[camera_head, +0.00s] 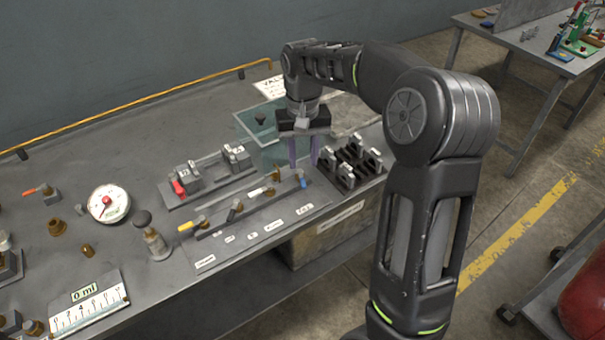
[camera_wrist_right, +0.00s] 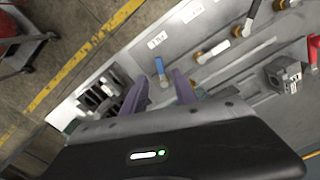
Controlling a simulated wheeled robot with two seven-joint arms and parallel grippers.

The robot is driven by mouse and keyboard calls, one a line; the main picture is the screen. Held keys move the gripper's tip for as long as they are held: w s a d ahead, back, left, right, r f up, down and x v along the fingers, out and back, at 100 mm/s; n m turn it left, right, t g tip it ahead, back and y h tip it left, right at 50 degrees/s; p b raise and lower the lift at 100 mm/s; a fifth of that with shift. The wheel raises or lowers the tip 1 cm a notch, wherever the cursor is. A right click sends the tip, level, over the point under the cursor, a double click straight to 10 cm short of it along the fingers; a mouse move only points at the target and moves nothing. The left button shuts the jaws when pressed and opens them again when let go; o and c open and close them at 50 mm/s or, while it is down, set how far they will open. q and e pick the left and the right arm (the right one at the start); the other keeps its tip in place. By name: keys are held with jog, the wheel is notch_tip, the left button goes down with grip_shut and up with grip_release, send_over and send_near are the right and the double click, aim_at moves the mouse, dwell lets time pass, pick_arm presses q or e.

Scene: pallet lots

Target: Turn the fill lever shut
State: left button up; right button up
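A row of small levers stands on a bar along the bench front: yellow (camera_head: 186,226), black (camera_head: 234,213), white (camera_head: 260,192) and blue (camera_head: 303,182). Small labels lie in front of them; I cannot read which is the fill lever. My right gripper (camera_head: 304,160) points down near the blue lever, with its two purple fingers apart. In the right wrist view the blue lever (camera_wrist_right: 160,68) shows between and beyond the open fingertips (camera_wrist_right: 160,80). I cannot tell whether a finger touches it. The white lever (camera_wrist_right: 214,50) is to its right. My left gripper is out of view.
A black slotted rack (camera_head: 350,165) stands right of my right gripper. A block with a red handle (camera_head: 179,188) lies behind the levers. A round gauge (camera_head: 109,203) and a "0 ml" scale (camera_head: 90,304) are at the left. A teal tray (camera_head: 247,122) sits behind the gripper.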

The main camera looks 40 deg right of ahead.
aim_at(303, 182)
notch_tip(303, 182, down, 6)
jog(key=shift+f+p, duration=0.15)
jog(key=shift+p, duration=0.25)
grip_shut()
dwell(0.5)
